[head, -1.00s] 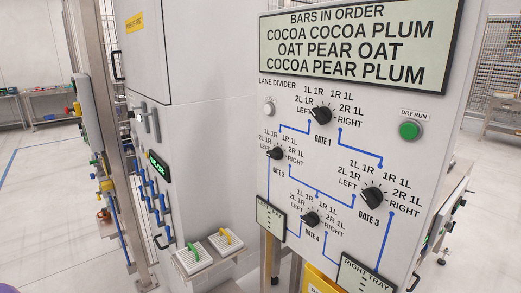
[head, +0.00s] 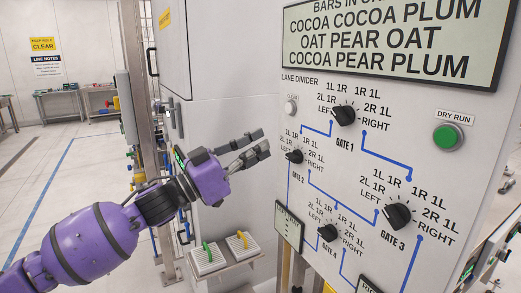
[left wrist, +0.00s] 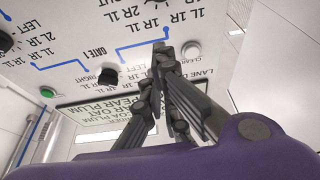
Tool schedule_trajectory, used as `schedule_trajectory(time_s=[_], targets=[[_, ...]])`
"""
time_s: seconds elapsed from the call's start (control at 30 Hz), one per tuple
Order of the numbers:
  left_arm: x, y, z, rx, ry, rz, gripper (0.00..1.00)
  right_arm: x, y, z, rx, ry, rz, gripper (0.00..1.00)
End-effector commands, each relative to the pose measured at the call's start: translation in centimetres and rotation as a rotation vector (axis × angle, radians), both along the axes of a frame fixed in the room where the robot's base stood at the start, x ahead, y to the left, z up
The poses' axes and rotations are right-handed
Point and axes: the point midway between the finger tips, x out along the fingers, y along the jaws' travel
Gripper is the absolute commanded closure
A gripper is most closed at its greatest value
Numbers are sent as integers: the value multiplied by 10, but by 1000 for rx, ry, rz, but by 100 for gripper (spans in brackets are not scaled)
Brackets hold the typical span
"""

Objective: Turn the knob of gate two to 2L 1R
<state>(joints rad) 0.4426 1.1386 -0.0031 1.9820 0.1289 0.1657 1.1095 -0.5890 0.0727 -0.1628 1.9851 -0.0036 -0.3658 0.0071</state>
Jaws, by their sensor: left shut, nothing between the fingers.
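The gate two knob (head: 295,156) is a small black dial on the white panel. Its pointer faces roughly left in the head view, but I cannot tell exactly which label it marks. My left gripper (head: 266,144) is to the left of this knob and apart from it, its fingers pointing toward the panel. In the left wrist view the fingers (left wrist: 160,48) are shut with nothing between them. The panel looks upside down there, with gate two's labels (left wrist: 172,18) near the top edge. My right gripper is in neither view.
The gate 1 knob (head: 343,115), gate 3 knob (head: 397,216) and gate 4 knob (head: 328,232) surround gate two on the panel. The clear button (head: 291,107) is just above it.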

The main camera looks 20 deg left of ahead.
Motion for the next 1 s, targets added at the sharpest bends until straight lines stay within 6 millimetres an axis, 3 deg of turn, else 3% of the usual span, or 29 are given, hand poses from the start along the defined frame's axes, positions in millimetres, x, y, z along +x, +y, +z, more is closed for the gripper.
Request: schedule_trajectory(time_s=[0.43, 0.63, 1.0], targets=[[60, -48, 32, 0, -6, 1, 100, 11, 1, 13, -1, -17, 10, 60], [60, -47, -1, -1, 2, 3, 100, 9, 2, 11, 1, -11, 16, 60], [60, -47, -13, 2, -2, 2, 100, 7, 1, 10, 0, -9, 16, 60]])
